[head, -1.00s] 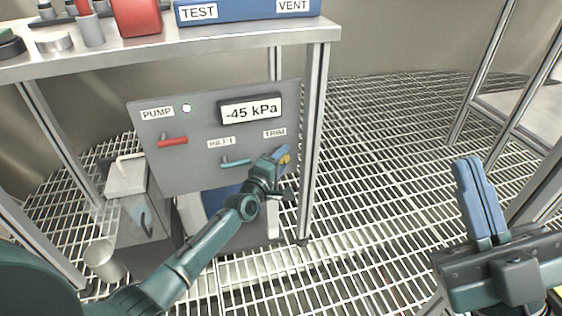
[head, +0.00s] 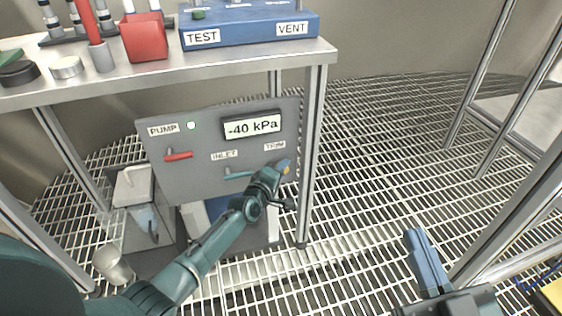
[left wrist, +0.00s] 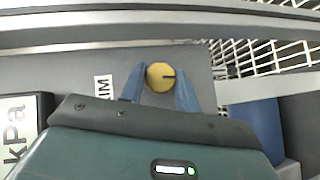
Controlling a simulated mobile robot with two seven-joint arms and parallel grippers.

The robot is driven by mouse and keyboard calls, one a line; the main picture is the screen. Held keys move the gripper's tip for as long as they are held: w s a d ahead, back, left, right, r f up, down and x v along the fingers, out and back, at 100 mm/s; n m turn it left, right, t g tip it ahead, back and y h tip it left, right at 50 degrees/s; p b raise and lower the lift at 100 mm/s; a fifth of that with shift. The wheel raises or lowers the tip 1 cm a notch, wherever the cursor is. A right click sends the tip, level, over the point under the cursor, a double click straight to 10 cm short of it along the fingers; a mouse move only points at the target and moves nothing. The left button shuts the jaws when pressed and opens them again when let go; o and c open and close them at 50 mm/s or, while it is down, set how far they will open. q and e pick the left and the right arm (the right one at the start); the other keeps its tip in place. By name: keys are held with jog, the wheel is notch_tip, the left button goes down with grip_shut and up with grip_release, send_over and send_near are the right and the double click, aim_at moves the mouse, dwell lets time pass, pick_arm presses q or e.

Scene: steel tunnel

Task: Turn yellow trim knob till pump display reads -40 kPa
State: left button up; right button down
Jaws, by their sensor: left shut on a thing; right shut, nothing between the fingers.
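The yellow trim knob (left wrist: 160,77) sits on the grey pump panel (head: 205,180), under the TRIM label (head: 275,146). The pump display (head: 252,127) reads -40 kPa. My left gripper (head: 284,168) is at the knob, and in the left wrist view its blue fingers (left wrist: 160,88) stand on either side of it, shut on it. A dark mark shows on the knob's face. In the head view the fingers hide most of the knob. My right gripper (head: 424,258) is shut and empty, over the grating at the lower right, well away from the panel.
The panel also has a red PUMP lever (head: 178,156), a lit indicator (head: 191,125) and a teal INLET lever (head: 238,175).

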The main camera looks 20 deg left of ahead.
pick_arm(q)
jog(key=shift+a+m+g+p, duration=0.1)
jog(key=shift+m+g+p, duration=0.35)
jog(key=shift+p, duration=0.4)
pick_arm(e)
jog(key=shift+s+d+f+g+h, duration=0.1)
jog(key=shift+s+f+g+h, duration=0.1)
jog(key=shift+f+g+h, duration=0.35)
pick_arm(q)
jog(key=shift+r, duration=0.1)
pick_arm(e)
jog(key=shift+r, duration=0.1)
pick_arm(q)
jog(key=o, duration=1)
